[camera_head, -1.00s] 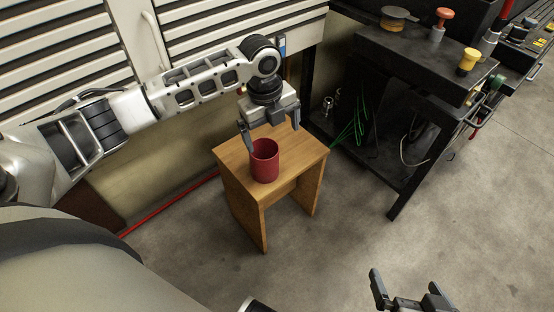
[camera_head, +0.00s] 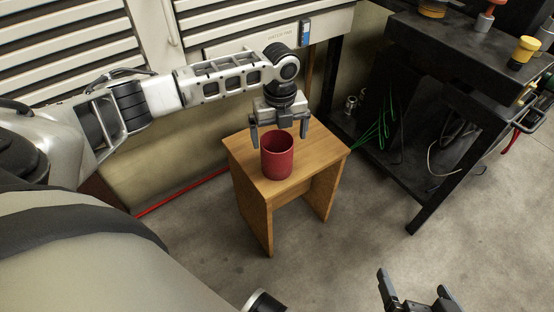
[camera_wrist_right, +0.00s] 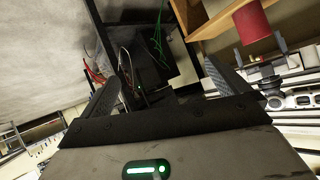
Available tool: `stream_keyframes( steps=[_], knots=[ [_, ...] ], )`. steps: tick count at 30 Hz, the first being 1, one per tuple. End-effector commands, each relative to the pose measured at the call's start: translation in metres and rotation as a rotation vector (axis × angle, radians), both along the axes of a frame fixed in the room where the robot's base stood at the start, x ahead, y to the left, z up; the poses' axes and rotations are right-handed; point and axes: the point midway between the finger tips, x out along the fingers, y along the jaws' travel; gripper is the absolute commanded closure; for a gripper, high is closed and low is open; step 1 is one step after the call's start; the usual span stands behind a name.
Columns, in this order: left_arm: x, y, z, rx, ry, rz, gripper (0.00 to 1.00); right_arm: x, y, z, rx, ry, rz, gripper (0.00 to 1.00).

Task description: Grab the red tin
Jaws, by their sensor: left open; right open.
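The red tin (camera_head: 277,158) stands upright and open-topped on a small wooden stool (camera_head: 240,152). It also shows at the top right of the right wrist view (camera_wrist_right: 252,22). My left gripper (camera_head: 279,134) is open and points down. Its fingers show on either side of the tin's rim in the head view, seemingly just above or behind it; I cannot tell whether they touch it. My right gripper (camera_head: 415,290) is open and empty at the bottom of the head view, well away from the stool. Its spread fingers also show in the right wrist view (camera_wrist_right: 168,85).
A dark workbench (camera_head: 455,45) with yellow (camera_head: 524,52) and red-orange (camera_head: 486,18) knobbed items stands at the right. Green wires (camera_head: 380,130) hang below it. Louvred panels (camera_head: 70,35) line the wall behind. The concrete floor in front of the stool is clear.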

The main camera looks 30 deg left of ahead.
Motion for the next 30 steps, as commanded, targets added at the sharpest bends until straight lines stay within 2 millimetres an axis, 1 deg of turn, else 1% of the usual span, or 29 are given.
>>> stream_keyframes(
  steps=[6,10,13,18,20,21,23,24,30],
  knots=[
    [-0.005,0.005,-0.030,0.001,0.004,0.000,0.02,0.002,0.003,-0.004,0.018,-0.036,-0.001,0.00],
    [-0.005,0.006,-0.048,0.001,0.002,-0.001,0.02,0.003,0.006,0.007,0.036,-0.085,0.006,0.00],
    [-0.005,0.006,-0.051,0.001,0.001,-0.001,0.02,0.001,0.006,0.014,0.043,-0.102,0.008,0.00],
    [-0.005,0.006,-0.050,0.001,0.001,-0.001,0.02,0.001,0.006,0.015,0.044,-0.102,0.008,0.00],
    [-0.005,0.005,-0.050,0.001,0.001,-0.001,0.19,0.001,0.006,0.015,0.044,-0.101,0.008,0.00],
    [-0.005,0.005,-0.050,0.001,0.001,-0.001,0.30,0.001,0.006,0.014,0.043,-0.100,0.009,0.00],
    [-0.005,0.005,-0.050,0.001,0.001,-0.001,0.46,0.001,0.006,0.014,0.042,-0.098,0.008,0.00],
    [-0.005,0.005,-0.050,0.001,0.001,-0.001,0.51,0.001,0.006,0.013,0.042,-0.098,0.008,0.00],
    [-0.005,0.005,-0.050,0.000,0.000,-0.001,0.51,0.001,0.006,0.012,0.041,-0.096,0.009,0.00]
  ],
)
